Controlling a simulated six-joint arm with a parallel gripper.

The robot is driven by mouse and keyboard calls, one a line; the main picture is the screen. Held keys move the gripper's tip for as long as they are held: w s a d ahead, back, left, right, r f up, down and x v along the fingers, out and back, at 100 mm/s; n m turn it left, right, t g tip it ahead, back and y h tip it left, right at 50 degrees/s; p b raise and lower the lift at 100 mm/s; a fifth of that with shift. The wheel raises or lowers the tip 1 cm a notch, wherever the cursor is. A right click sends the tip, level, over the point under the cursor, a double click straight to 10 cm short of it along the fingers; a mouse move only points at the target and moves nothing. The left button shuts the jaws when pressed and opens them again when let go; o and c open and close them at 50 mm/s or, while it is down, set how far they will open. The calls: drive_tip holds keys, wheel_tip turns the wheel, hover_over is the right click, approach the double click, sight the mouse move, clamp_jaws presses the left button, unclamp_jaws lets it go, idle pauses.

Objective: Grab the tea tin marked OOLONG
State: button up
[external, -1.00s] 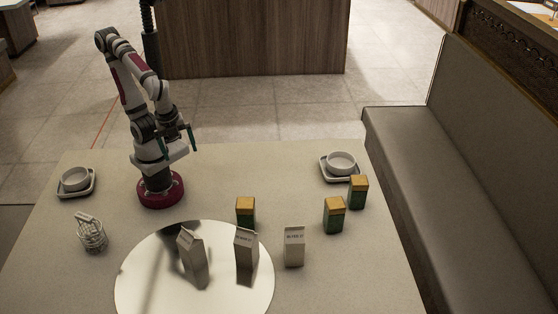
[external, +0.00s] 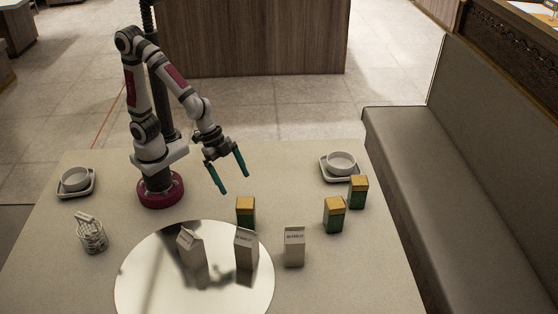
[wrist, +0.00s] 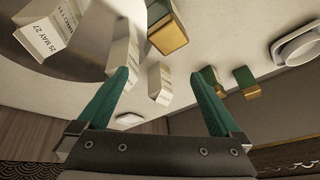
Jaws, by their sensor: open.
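Three green tea tins with golden lids stand upright on the table; no marking on them can be read, so I cannot tell which is OOLONG. One tin (external: 246,214) stands at the edge of the round mirror, another (external: 334,217) is to the right, and the third (external: 358,194) is behind that one. In the wrist view the nearest tin (wrist: 168,38) is at upper centre, with the two others (wrist: 207,80) (wrist: 245,80) to its right. My gripper (external: 234,183) is open and empty, above and behind the nearest tin; its fingers also show in the wrist view (wrist: 158,76).
Three pale printed cartons (external: 192,250) (external: 246,252) (external: 294,249) stand in front of the nearest tin, on or beside the round mirror (external: 140,285). White bowls on dishes (external: 76,180) (external: 341,163) stand left and right. A wire holder (external: 91,234) is at left.

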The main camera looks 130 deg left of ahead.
drive_tip(key=w+a+f+n+t+y, duration=0.1)
drive_tip(key=w+a+f+n+t, duration=0.15)
drive_tip(key=w+a, duration=0.5)
drive_tip(key=n+t+y, duration=0.3)
drive_tip(key=n+y, duration=0.3)
drive_tip(key=y, duration=0.1)
approach(359, 182)
drive_tip(key=w+a+f, duration=0.2)
drive_tip(key=a+f, duration=0.1)
drive_tip(key=shift+w+a, duration=0.15)
drive_tip(key=x, duration=0.6)
drive_tip(key=shift+a, duration=0.2)
drive_tip(key=shift+r, duration=0.1)
drive_tip(key=c, duration=1.5)
